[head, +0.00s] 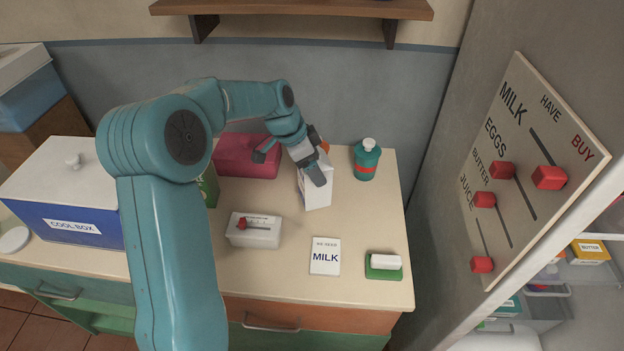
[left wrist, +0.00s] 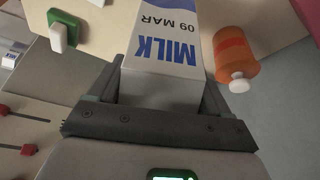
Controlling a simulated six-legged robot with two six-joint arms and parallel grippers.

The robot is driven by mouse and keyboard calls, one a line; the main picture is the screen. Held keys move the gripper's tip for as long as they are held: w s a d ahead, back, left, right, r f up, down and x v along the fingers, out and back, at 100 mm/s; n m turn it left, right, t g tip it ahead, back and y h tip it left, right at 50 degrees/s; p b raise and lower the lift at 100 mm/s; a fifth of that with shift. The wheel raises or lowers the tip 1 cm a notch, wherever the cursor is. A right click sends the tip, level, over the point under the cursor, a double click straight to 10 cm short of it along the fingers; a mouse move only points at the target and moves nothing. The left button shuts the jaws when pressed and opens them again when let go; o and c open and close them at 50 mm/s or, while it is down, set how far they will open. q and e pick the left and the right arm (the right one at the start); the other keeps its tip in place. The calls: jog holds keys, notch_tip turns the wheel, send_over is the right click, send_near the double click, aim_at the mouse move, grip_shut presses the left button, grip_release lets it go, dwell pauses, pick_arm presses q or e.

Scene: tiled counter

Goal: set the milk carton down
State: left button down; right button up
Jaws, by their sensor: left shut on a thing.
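The white milk carton (head: 317,185) is at the back of the counter in the head view, partly covered by my gripper. In the left wrist view the carton (left wrist: 165,62) shows blue "MILK" lettering and the date "09 MAR". My left gripper (head: 292,166) is shut on the carton, with a finger on either side of it; the left wrist view shows the gripper (left wrist: 160,95) around the carton's near end. I cannot tell whether the carton's base touches the counter. My right gripper is in neither view.
A teal bottle (head: 366,160) stands right of the carton, and a dark red box (head: 246,157) is behind at left. An orange bottle (left wrist: 236,52) is close beside the carton.

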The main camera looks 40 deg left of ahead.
pick_arm(q)
notch_tip(320, 180, down, 5)
jog(key=shift+a+f, duration=0.1)
jog(key=shift+f, duration=0.1)
grip_release()
dwell(0.3)
